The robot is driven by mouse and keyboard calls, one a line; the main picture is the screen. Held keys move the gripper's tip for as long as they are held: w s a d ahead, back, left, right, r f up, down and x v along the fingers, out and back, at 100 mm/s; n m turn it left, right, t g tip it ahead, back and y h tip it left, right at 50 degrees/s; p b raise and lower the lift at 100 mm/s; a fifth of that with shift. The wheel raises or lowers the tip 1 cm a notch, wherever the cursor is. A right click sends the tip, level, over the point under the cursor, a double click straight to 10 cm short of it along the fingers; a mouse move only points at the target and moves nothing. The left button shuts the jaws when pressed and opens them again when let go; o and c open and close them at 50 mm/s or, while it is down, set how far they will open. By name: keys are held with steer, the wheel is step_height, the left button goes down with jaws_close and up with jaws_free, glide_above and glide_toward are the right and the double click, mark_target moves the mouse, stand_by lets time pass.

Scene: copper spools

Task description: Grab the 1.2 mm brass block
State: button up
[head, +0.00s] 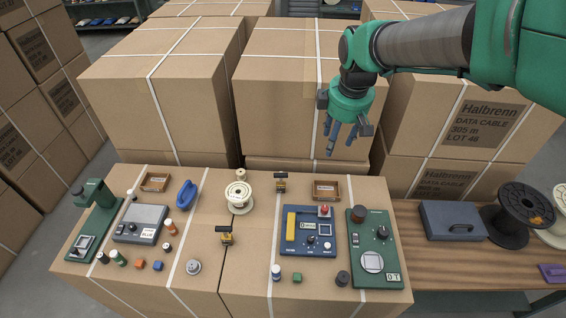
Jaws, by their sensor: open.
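No 1.2 mm marking is readable, so I cannot tell which item is the 1.2 mm brass block. Two small brass-yellow pieces with black tops stand on the cardboard-box worktop (262,262): a nearer brass piece (227,239) near the middle, and a farther brass piece (281,187) behind it. My gripper (343,142) is open and empty, fingers pointing down, in front of the stacked boxes at upper right. It is above and behind the worktop, apart from both brass pieces.
A blue panel (290,235) and green device (365,272) are at right; a grey scale (141,224) and green press (98,200) are at left. Small coloured cubes lie in front. Tall cartons (290,100) stand behind.

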steer(key=w+a+f+n+g, duration=0.1)
steer(key=w+a+f+n, duration=0.5)
steer(key=w+a+f, duration=0.35)
steer(key=n+g+p, duration=0.1)
steer(key=n+g, duration=0.1)
steer(key=n, duration=0.3)
glide_above(281, 184)
steer(key=f, duration=1.5)
steer(key=shift+w+a+f, duration=0.15)
steer(key=shift+w+f, duration=0.05)
steer(key=shift+w, duration=0.15)
steer(key=shift+f, duration=0.15)
steer(key=shift+f+b, duration=0.7)
steer(key=shift+f, duration=3.55)
steer(key=shift+f, duration=0.15)
steer(key=shift+f+b, duration=0.75)
steer(key=shift+f, duration=1.75)
